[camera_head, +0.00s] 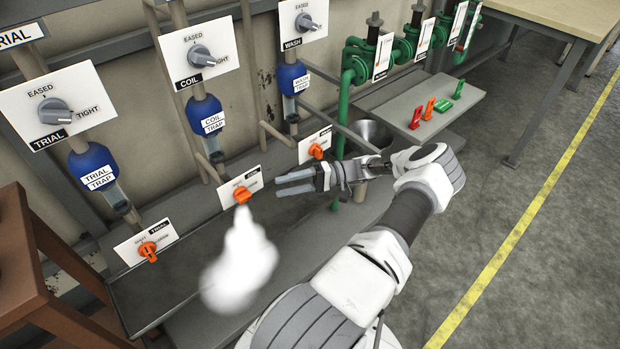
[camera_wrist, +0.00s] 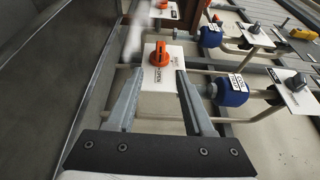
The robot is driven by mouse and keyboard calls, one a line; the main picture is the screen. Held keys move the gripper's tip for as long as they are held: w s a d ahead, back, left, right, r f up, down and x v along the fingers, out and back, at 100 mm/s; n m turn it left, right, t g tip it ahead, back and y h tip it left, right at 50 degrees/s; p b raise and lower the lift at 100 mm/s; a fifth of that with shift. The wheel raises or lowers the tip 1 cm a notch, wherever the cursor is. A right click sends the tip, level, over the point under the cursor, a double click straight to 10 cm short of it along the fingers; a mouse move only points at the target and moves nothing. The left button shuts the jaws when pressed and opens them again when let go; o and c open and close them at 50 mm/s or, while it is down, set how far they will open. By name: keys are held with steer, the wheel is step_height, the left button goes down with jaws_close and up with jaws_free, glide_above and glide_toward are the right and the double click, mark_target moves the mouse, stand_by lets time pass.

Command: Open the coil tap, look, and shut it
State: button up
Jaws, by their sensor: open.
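The coil tap (camera_head: 242,195) is an orange handle on a white plate in the lower middle of the row. A white plume (camera_head: 240,262) stands just below it and spreads over the tray. The exact handle angle is hard to read. My gripper (camera_head: 281,182) is open and empty, to the right of the coil tap and apart from it, with its fingers pointing left. In the wrist view, an orange tap (camera_wrist: 160,54), apparently the coil tap, shows ahead between the two fingertips. Part of the white plume (camera_wrist: 132,38) shows at its left.
The trial tap (camera_head: 148,251) is on the left and the wash tap (camera_head: 317,151) on the right. Above are the coil trap (camera_head: 206,117) and the coil dial (camera_head: 201,56). A grey tray (camera_head: 165,290) runs below the taps. A brown wooden frame (camera_head: 30,265) stands at left.

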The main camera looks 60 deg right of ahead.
steer(key=v, duration=0.7)
steer(key=shift+s+d, duration=0.15)
stand_by(0.3)
